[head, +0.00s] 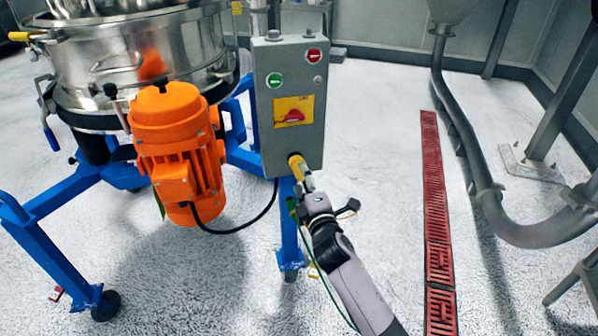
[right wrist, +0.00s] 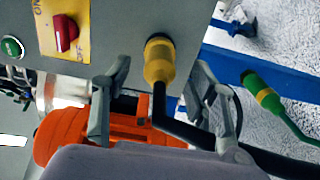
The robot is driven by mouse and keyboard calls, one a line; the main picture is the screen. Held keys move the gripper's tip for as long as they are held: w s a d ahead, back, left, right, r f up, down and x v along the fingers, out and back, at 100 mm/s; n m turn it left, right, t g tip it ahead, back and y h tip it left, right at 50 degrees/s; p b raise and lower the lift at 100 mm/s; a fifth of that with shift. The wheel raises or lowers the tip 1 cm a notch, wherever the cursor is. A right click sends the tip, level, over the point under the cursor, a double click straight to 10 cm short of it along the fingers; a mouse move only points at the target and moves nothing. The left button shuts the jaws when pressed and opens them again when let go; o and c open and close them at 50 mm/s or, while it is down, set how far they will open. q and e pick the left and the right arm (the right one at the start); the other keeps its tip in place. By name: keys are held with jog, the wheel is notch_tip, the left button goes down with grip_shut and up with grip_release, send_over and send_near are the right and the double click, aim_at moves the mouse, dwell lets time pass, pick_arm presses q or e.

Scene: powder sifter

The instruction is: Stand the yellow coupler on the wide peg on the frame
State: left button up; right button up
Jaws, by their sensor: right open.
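The yellow coupler (head: 296,163) is at the lower edge of the grey control box (head: 291,95). In the right wrist view the yellow coupler (right wrist: 158,62) meets the box face with its dark end, and a black cable runs from its other end. My right gripper (head: 305,182) is open, one finger on each side of the coupler in the right wrist view (right wrist: 164,72); I cannot tell whether they touch it. The blue frame (head: 289,232) stands below the box. I cannot make out the wide peg. My left gripper is not in view.
A green connector with a yellow band (right wrist: 262,92) and green cable is beside the blue frame. An orange motor (head: 178,145) and steel sifter vessel (head: 140,55) are left of the box. Right of my arm, the floor is clear to the red drain grate (head: 435,190).

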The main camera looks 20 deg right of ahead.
jog(key=w, duration=0.3)
jog(key=shift+w+b, duration=0.2)
jog(key=shift+b, duration=0.1)
jog(key=shift+w, duration=0.85)
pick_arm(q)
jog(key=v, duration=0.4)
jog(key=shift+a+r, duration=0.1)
pick_arm(e)
jog(key=shift+w, duration=0.1)
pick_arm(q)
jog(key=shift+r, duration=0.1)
pick_arm(e)
jog(key=shift+d, duration=0.1)
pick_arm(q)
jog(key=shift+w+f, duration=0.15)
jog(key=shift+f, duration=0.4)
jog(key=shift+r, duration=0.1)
pick_arm(e)
grip_shut()
